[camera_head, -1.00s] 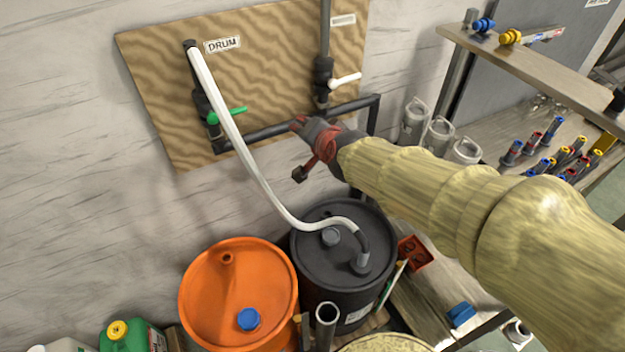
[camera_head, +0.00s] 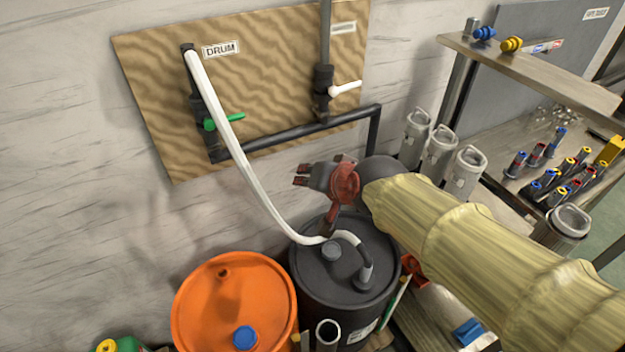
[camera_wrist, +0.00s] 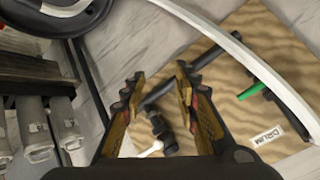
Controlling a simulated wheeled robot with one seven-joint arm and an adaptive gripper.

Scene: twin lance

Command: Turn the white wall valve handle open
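The white valve handle (camera_head: 346,88) sticks out to the right of its dark valve body (camera_head: 323,82) on the wooden wall board. In the wrist view the white handle (camera_wrist: 150,150) shows low in the picture, beside the left finger and near the dark valve body (camera_wrist: 160,130). My gripper (camera_head: 300,176) is below and a little left of the valve in the head view, in front of the wall and above the black drum. In the wrist view its two fingers (camera_wrist: 160,88) are apart with nothing between them but the board and pipe behind.
A green handle (camera_head: 225,122) sits left on the board, by the DRUM label (camera_head: 221,48). A white hose (camera_head: 240,150) runs from the board to the black drum (camera_head: 340,285). An orange drum (camera_head: 235,305) stands left; grey canisters (camera_head: 440,150) and a shelf (camera_head: 540,75) are right.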

